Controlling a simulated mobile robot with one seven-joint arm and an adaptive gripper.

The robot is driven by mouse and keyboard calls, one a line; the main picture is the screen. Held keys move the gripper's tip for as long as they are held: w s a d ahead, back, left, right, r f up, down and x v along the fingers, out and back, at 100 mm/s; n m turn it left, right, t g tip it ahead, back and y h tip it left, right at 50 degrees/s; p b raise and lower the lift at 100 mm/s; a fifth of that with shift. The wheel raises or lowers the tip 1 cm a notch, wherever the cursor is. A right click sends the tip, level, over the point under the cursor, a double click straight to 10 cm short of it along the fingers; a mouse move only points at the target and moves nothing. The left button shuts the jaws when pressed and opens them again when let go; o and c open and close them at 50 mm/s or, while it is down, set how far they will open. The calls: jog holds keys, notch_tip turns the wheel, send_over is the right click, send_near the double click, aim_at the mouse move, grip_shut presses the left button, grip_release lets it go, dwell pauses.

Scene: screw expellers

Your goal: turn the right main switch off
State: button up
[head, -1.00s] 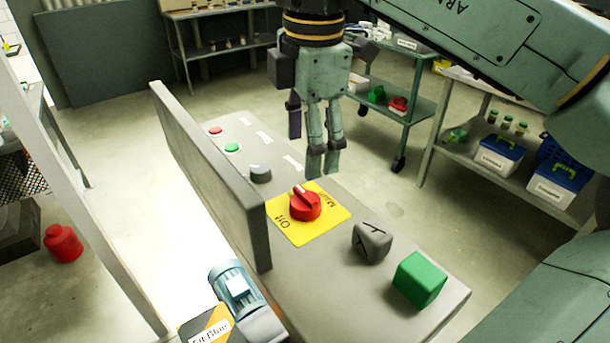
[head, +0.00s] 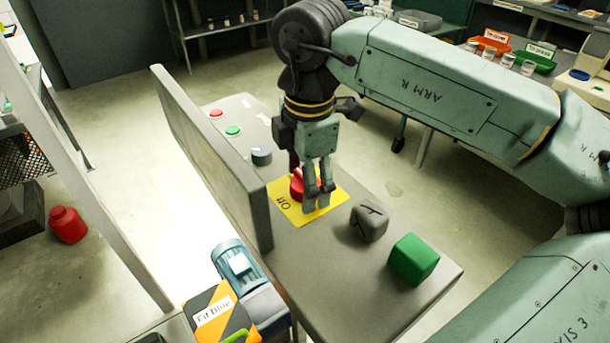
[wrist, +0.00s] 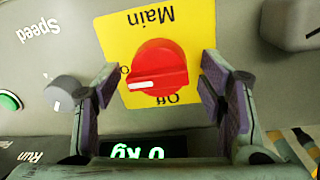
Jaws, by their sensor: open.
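The main switch is a round red knob (head: 297,184) on a yellow plate (head: 283,208) marked "Main" and "Off". It stands on the grey panel top. In the wrist view the red knob (wrist: 165,62) fills the middle, and its white mark points to the left. "Main" reads upside down above it and "Off" below it. My gripper (head: 316,204) is open over the plate and hides part of the knob in the head view. In the wrist view my gripper (wrist: 160,98) has one finger on each side of the knob, apart from it.
A grey knob (head: 261,156), green button (head: 233,131) and red button (head: 216,113) line the panel (head: 330,258). A dark grey block (head: 369,222) and a green block (head: 414,259) sit near the switch. An upright grey wall (head: 205,160) runs along the panel's left.

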jog(key=shift+c, duration=0.5)
jog(key=c, duration=1)
jog(key=shift+c, duration=0.2)
